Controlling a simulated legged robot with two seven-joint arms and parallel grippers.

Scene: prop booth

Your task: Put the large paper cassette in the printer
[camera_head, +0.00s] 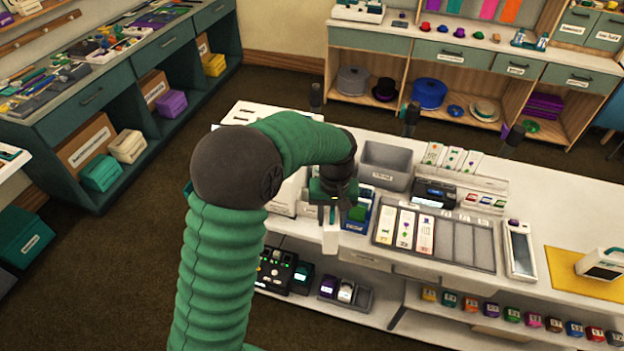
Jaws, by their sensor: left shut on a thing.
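My left gripper (333,206) is over the near left part of the white counter (560,215), pointing down and shut on a white piece (331,240). The piece hangs below the fingers in front of the counter's near edge. It may be the large paper cassette, but the fingers hide its upper part. A dark device with a small lit screen (435,193) stands farther right on the counter. A white box-shaped thing (284,203) is partly hidden behind my left arm. I cannot tell which of these is the printer. My right gripper is not in view.
A blue holder with green contents (357,222) is close beside the gripper. A grey bin (387,165) and a divided card tray (437,238) are to the right. Dark devices (275,272) and a small tray (364,299) sit on the lower shelf. A yellow mat (580,285) lies far right.

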